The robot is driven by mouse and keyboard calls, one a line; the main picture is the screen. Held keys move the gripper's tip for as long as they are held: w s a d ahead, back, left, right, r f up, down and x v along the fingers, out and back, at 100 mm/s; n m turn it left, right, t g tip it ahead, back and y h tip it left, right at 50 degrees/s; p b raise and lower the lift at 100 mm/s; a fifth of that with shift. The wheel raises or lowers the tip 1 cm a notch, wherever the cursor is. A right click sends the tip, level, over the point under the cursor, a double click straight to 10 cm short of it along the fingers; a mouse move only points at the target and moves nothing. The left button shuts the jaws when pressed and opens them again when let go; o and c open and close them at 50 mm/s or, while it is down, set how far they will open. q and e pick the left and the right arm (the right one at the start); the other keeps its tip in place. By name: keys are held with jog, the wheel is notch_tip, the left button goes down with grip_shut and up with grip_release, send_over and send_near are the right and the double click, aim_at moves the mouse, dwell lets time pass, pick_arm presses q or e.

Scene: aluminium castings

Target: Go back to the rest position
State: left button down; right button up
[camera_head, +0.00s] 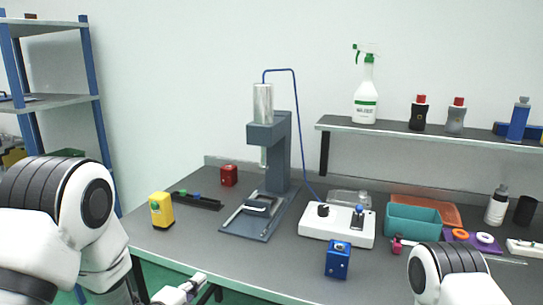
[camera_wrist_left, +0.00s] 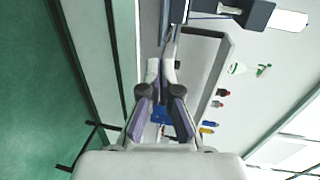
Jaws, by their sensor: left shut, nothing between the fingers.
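My left gripper (camera_head: 196,281) shows at the bottom of the head view, low in front of the bench's front edge and apart from the objects on it. In the left wrist view its two fingers (camera_wrist_left: 162,72) are together with nothing between them. My left arm comes in from the left edge. Part of my right arm shows at the lower right of the head view; its gripper is not visible.
The grey bench (camera_head: 185,245) holds a yellow block (camera_head: 161,210), a red block (camera_head: 229,175), a blue block (camera_head: 338,260), a press (camera_head: 270,150), a white control box (camera_head: 337,227) and a teal bin (camera_head: 412,219). A blue-post shelf (camera_head: 98,130) stands at left.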

pick_arm(q)
jog(key=s+a+f+n+g+y, duration=0.2)
jog(key=s+f+n+g, duration=0.2)
jog(key=s+f, duration=0.65)
jog(key=s+a+f+n+g+y, duration=0.1)
jog(key=s+a+f+n+g, duration=0.25)
jog(key=s+f, duration=0.65)
jog(key=s+a+f+n+g+y, duration=0.1)
jog(key=s+f+n+g, duration=0.2)
jog(key=s+n, duration=0.4)
jog(key=s+a+f+n+g+y, duration=0.1)
jog(key=s+f+n+g, duration=0.2)
jog(key=s+n+g, duration=0.2)
jog(key=shift+s+f+n+p, duration=0.4)
jog(key=shift+s+n, duration=0.6)
jog(key=shift+n, duration=0.25)
jog(key=shift+a, duration=0.1)
